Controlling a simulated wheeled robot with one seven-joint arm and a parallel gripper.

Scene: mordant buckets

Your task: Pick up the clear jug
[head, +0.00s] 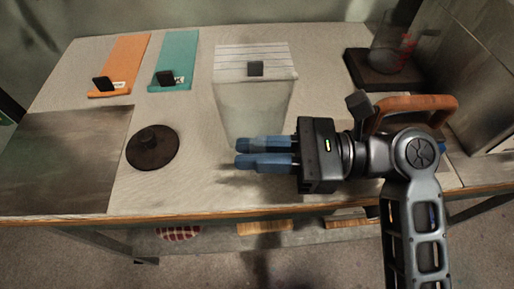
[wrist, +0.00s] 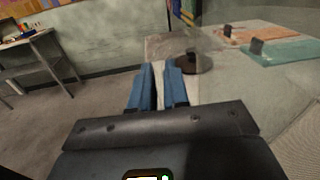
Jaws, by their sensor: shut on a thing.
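A clear jug-like vessel (head: 385,56) with red marks on its right side stands on a dark base at the back right. A larger clear container (head: 250,105) with a pale striped top and a small black block stands in the middle of the table. My gripper (head: 238,152) points left, low in front of this container and well away from the red-marked vessel. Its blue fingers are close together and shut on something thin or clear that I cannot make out. The fingers also show in the wrist view (wrist: 161,66), with a see-through surface to their right.
Orange (head: 122,62) and teal (head: 175,58) strips lie at the back left. A brown curved handle (head: 425,101) shows behind my arm. The table's front edge is close.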

